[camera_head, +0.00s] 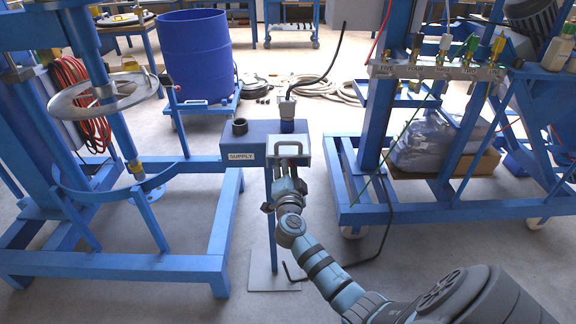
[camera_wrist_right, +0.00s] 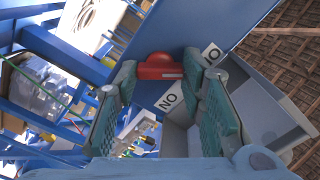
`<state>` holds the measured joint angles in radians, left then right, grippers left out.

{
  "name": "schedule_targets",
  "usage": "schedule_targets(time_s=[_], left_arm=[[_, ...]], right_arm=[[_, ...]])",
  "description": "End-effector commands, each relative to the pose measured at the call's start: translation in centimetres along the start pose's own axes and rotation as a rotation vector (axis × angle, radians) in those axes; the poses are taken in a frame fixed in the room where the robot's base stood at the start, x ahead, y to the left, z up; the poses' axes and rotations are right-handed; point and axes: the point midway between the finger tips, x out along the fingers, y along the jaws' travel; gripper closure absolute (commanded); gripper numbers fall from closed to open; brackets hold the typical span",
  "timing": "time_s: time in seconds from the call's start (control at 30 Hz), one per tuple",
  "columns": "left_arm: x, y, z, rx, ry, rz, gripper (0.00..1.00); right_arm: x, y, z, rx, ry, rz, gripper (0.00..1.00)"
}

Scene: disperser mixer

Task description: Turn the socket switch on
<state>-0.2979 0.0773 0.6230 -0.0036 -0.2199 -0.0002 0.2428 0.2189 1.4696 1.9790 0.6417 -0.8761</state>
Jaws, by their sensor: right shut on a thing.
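The blue supply box (camera_head: 256,139) stands on a post in the middle of the head view, with a white SUPPLY label. In the right wrist view a red switch (camera_wrist_right: 161,67) sits on the blue box face (camera_wrist_right: 190,35). A white label (camera_wrist_right: 169,99) reading ON, upside down in this view, is beside it, and a second label (camera_wrist_right: 212,54) is partly hidden. My right gripper (camera_head: 287,172) is at the box's front right. Its fingers (camera_wrist_right: 160,72) lie on either side of the red switch and are shut on it. The switch itself is not clear in the head view. My left gripper is not in view.
A plug (camera_head: 287,107) with a black cable stands in the box top, beside an open round socket (camera_head: 240,127). A light handle-like bracket (camera_head: 289,148) is just above my gripper. Blue machine frames stand left (camera_head: 110,264) and right (camera_head: 440,211), with a blue drum (camera_head: 195,58) behind.

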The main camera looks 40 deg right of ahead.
Motion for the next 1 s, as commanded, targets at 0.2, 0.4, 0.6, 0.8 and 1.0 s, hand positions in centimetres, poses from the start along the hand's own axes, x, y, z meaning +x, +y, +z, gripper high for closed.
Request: schedule_targets(time_s=[0.2, 0.4, 0.6, 0.8, 1.0], left_arm=[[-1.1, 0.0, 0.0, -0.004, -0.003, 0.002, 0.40], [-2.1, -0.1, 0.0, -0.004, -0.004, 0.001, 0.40], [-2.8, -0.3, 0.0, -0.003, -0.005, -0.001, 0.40], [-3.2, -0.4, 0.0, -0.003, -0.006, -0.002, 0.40], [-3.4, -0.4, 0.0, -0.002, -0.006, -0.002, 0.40]], right_arm=[[-0.1, -0.1, 0.0, 0.129, -0.004, 0.002, 0.91], [-0.1, -0.1, 0.0, 0.305, -0.003, 0.003, 0.91], [-0.1, 0.0, 0.0, 0.494, -0.002, 0.004, 0.91], [-0.1, 0.0, 0.1, 0.685, -0.002, 0.003, 0.91], [-0.1, 0.1, 0.1, 0.875, -0.002, 0.004, 0.91]])
